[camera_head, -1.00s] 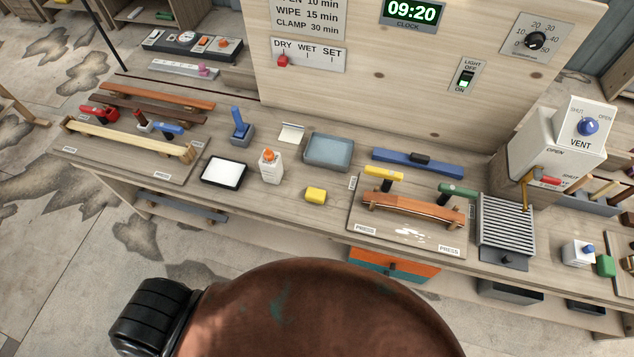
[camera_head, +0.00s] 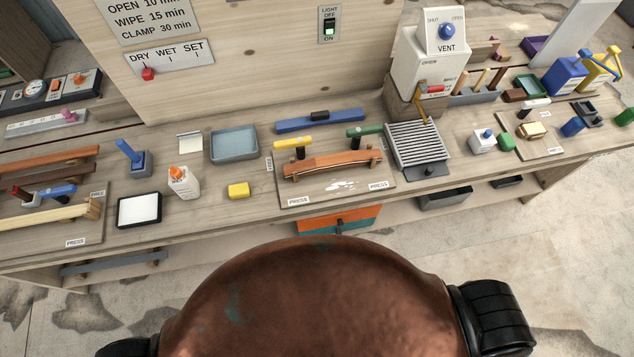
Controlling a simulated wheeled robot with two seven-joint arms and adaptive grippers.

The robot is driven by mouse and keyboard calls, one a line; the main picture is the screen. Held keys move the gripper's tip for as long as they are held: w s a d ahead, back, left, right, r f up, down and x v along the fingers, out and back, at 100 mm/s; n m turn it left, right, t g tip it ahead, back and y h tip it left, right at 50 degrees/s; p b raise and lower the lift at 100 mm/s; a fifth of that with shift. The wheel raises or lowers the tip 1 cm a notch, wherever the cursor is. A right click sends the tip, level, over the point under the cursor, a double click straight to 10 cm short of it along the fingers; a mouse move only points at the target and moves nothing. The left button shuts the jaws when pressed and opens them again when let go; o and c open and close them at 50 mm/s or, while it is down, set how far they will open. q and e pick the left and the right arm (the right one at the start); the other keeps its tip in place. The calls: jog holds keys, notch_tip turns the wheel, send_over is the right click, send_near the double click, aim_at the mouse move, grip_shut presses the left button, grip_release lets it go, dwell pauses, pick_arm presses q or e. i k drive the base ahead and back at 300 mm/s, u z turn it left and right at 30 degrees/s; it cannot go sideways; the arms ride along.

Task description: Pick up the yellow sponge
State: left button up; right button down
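The yellow sponge (camera_head: 238,190) is a small block lying on the wooden workbench (camera_head: 240,216), left of the picture's middle. It stands apart, to the right of the white glue bottle and in front of the grey-blue tray. Nothing holds or covers it. Neither of my grippers is in view; only my rust-brown body and dark parts beside it show at the bottom.
Near the sponge are the glue bottle (camera_head: 184,183), a white pad in a black frame (camera_head: 139,210), the tray (camera_head: 235,145) and the press board (camera_head: 335,190) with a curved wooden strip (camera_head: 332,164). Bare bench lies just around the sponge. An orange drawer (camera_head: 338,221) is below.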

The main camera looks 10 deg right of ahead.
aim_at(239, 190)
jog(key=z, duration=2)
jog(key=k, duration=0.9)
jog(key=u, duration=1.05)
